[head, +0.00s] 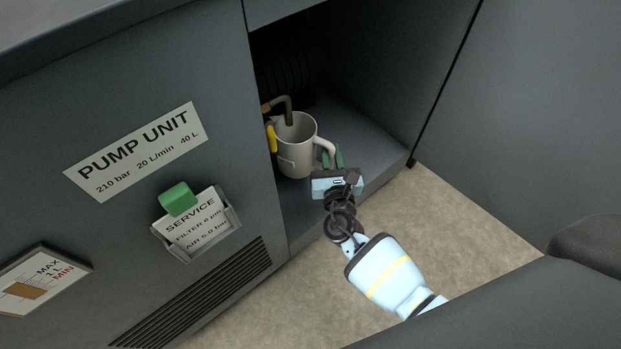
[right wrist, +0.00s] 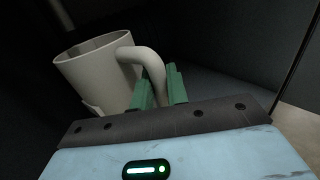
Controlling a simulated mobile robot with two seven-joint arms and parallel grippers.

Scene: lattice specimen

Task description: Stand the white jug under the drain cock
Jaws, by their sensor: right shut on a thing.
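The white jug (head: 298,150) stands upright inside the open recess of the pump unit, near its front. The jug's underside is hidden in the wrist view. My left gripper is not in view.
The recess floor (head: 360,150) is bare right of the jug. The recess's left edge is the grey panel with the PUMP UNIT plate (head: 135,150). A service card holder (head: 197,224) with a green clip (head: 178,198) projects from it. Beige floor (head: 460,225) lies in front.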

